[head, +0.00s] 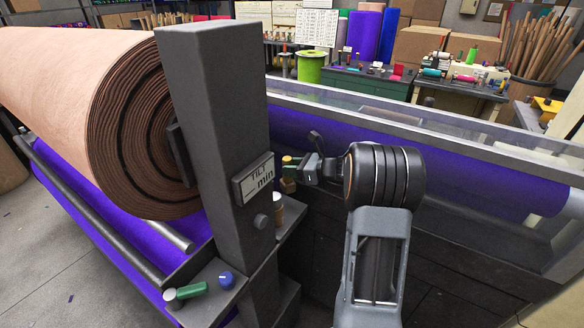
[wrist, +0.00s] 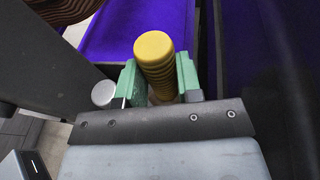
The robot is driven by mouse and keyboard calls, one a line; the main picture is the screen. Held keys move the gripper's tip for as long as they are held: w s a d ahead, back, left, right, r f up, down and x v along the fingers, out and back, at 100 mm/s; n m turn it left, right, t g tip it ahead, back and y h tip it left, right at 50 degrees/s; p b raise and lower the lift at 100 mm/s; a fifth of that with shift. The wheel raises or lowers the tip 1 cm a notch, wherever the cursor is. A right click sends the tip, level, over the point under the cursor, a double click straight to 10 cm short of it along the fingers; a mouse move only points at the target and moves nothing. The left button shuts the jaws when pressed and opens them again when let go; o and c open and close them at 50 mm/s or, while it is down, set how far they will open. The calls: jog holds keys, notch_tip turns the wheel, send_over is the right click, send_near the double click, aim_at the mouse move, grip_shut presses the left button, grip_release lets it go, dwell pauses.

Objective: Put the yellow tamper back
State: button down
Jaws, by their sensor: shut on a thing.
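The yellow tamper (wrist: 154,48) stands between the two green fingers of my gripper (wrist: 157,82) in the wrist view, its round yellow top and ribbed grip towards the camera. My gripper is shut on it. In the head view my gripper (head: 298,170) is just right of the grey post, and a small part of the tamper (head: 288,160) shows at the fingers. A brown block-like end (head: 288,186) shows below them. The tamper's lower end is hidden in the wrist view.
The grey post (head: 215,110) with a "TILT min" label stands close left of my gripper. A green-handled tool (head: 188,291) and blue knob (head: 227,280) are lower left. A clear-walled trough (head: 440,150) with purple felt lies behind.

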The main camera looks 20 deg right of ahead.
aim_at(292, 182)
jog(key=shift+d+f+b, duration=0.1)
jog(key=shift+f+b, duration=2.05)
jog(key=shift+f, duration=0.85)
jog(key=shift+f+b, duration=0.35)
jog(key=shift+f, duration=0.1)
jog(key=c, duration=0.7)
grip_release()
